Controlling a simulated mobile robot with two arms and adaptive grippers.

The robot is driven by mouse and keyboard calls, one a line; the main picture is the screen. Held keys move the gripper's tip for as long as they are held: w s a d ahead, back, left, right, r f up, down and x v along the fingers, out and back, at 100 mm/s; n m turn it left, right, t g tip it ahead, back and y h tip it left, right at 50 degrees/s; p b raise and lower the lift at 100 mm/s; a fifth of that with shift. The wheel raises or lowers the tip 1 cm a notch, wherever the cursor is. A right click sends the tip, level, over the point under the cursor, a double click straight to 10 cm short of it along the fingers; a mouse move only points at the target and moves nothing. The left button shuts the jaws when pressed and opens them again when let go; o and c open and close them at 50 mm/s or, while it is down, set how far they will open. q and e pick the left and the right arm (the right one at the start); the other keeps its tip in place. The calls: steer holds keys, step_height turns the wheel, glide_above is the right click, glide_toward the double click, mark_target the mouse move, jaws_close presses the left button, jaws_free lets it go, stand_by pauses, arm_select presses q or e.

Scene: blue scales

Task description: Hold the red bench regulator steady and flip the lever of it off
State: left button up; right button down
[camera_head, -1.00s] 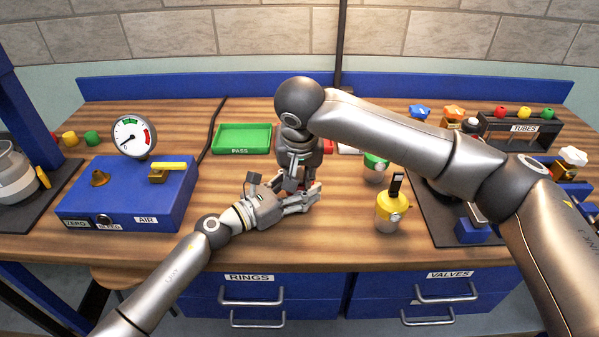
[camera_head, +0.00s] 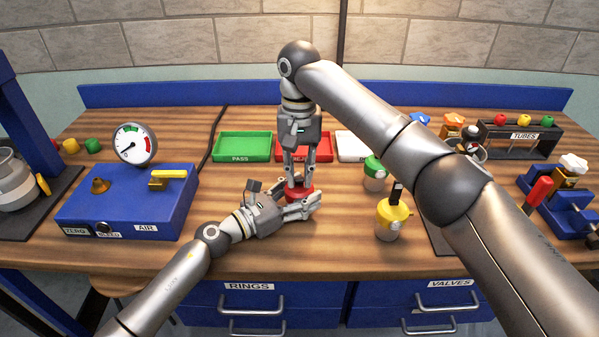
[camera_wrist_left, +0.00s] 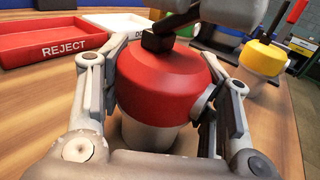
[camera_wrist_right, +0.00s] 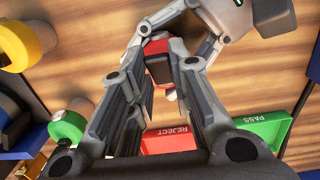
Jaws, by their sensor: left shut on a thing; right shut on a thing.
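The red bench regulator (camera_head: 299,193) stands upright on the bench. In the left wrist view its red cap (camera_wrist_left: 160,80) sits on a pale body. My left gripper (camera_head: 303,207) is shut around the regulator's body, with a finger on each side in the left wrist view. My right gripper (camera_head: 298,182) points down from above and is shut at the top of the regulator, on the lever. The red cap also shows between the fingers in the right wrist view (camera_wrist_right: 158,68).
A yellow regulator (camera_head: 391,216) with a raised black lever and a green one (camera_head: 375,176) stand to the right. Behind are the green PASS tray (camera_head: 243,146) and red REJECT tray (camera_wrist_right: 172,140). A blue gauge box (camera_head: 125,205) is at left.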

steer(key=shift+w+d+r+g, duration=0.1)
steer(key=shift+w+d+g, duration=0.05)
steer(key=shift+g, duration=0.15)
stand_by(0.4)
steer(key=c, duration=1.3)
jaws_free()
steer(key=shift+w+r, duration=0.2)
steer(key=shift+r, duration=1.65)
steer(key=shift+w+r, duration=0.15)
steer(key=shift+r, duration=1.7)
